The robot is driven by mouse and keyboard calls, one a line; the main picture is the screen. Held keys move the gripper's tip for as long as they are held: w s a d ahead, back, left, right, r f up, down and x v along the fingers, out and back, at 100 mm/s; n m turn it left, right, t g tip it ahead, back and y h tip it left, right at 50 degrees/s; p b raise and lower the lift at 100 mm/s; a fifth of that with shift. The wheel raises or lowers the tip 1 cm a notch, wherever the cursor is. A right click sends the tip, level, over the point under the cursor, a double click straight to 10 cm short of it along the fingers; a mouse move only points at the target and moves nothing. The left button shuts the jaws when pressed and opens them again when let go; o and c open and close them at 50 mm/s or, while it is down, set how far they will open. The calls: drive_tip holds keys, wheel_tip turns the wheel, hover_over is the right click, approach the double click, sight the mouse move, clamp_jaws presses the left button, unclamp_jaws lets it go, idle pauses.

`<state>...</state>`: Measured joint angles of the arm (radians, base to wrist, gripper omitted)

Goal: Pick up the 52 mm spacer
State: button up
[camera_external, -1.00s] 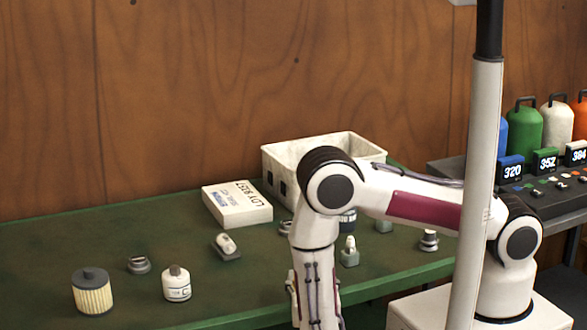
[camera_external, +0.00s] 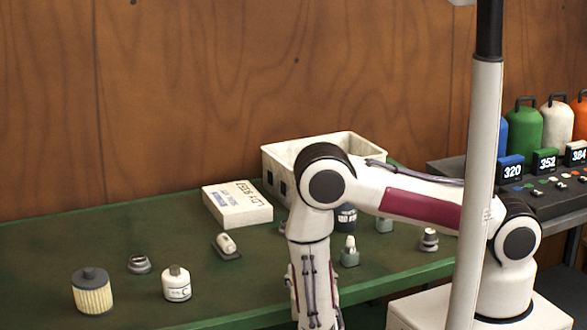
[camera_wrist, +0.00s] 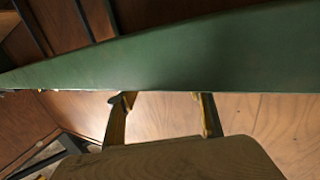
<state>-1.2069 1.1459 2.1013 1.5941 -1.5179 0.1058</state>
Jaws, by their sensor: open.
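Small grey stepped ring-like parts stand on the green bench: one at the left (camera_external: 139,264) and one at the right (camera_external: 429,240). Another is mostly hidden behind my arm. I cannot tell which is the 52 mm spacer, as no size marking is readable. My gripper (camera_wrist: 165,98) shows in the wrist view with its two fingers apart and nothing between them. It is near the green bench's edge, with wooden floor behind it. In the external view my gripper is below the picture's edge. No spacer shows in the wrist view.
A pale post (camera_external: 472,200) stands before my arm.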

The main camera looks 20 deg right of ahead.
drive_tip(key=shift+x, duration=1.35)
drive_tip(key=shift+f, duration=0.1)
drive_tip(key=shift+c, duration=0.4)
drive_tip(key=c, duration=1.3)
